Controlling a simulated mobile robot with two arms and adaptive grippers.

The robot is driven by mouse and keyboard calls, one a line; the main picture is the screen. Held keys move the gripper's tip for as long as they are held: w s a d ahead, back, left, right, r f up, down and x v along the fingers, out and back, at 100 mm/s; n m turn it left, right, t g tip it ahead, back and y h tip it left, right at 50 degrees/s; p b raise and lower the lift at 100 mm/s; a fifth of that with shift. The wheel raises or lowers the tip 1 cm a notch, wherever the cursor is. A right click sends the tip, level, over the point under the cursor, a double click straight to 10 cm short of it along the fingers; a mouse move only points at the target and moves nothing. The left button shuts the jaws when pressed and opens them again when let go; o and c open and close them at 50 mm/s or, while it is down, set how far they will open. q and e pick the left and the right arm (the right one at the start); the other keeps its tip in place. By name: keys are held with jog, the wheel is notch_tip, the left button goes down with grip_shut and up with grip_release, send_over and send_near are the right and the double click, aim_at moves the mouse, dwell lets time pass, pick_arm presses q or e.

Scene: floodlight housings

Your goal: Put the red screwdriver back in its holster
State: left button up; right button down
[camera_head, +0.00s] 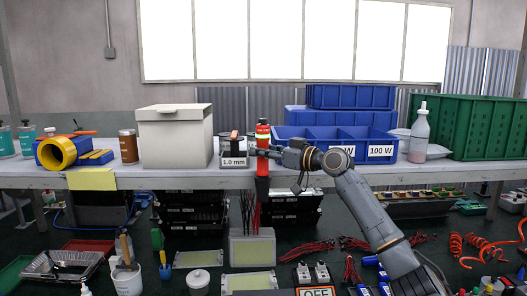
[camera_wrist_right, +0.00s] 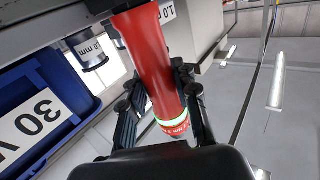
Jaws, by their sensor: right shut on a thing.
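The red screwdriver (camera_head: 262,134) stands about upright at the table's front edge, with a light band and dark top. Its red body runs down in front of the edge. My right gripper (camera_head: 262,151) is shut around its upper part. In the right wrist view the red screwdriver (camera_wrist_right: 147,60) passes between the dark fingers (camera_wrist_right: 160,105), with a glowing green-white band near them. I cannot make out a separate holster; the lower red part in the head view could be the body or a holster. My left gripper is not in view.
A spool labelled 1.0 mm (camera_head: 233,152) stands close left of the screwdriver, beside a grey lidded box (camera_head: 175,138). Blue bins (camera_head: 338,140) stand to the right. Below the table are dark racks (camera_head: 290,207), housings (camera_head: 252,248) and loose red cables (camera_head: 308,249).

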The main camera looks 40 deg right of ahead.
jog(key=shift+f, duration=0.1)
jog(key=c, duration=0.9)
grip_release()
jog(key=shift+c, duration=0.2)
jog(key=shift+f, duration=0.1)
jog(key=shift+s+d, duration=0.1)
jog(key=shift+s, duration=0.25)
jog(key=s+d, duration=0.2)
jog(key=s, duration=0.9)
jog(key=shift+s, duration=0.1)
